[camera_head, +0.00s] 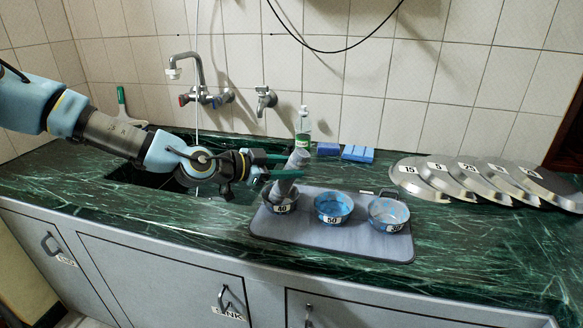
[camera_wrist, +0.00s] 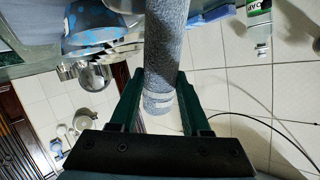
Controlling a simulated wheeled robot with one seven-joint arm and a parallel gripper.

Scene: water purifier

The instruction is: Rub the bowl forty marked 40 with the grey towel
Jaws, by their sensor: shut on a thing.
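My gripper (camera_head: 278,166) is shut on the grey towel (camera_head: 294,164), a rolled, roughly cylindrical piece. In the wrist view the towel (camera_wrist: 167,45) runs up between the two dark green fingers (camera_wrist: 160,100). The bowl forty (camera_head: 281,205), labelled 40, stands at the left end of a grey tray. The towel's lower end is over or in this bowl; exact contact cannot be told. Part of the bowl's inside is hidden by the towel.
The tray (camera_head: 330,236) also holds the blue bowl marked 50 (camera_head: 333,207) and a bowl marked 30 (camera_head: 388,213) to the right. Several numbered lids (camera_head: 440,182) lie farther right. A soap bottle (camera_head: 303,128) and blue sponges (camera_head: 357,154) stand behind. The sink (camera_head: 130,174) is left.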

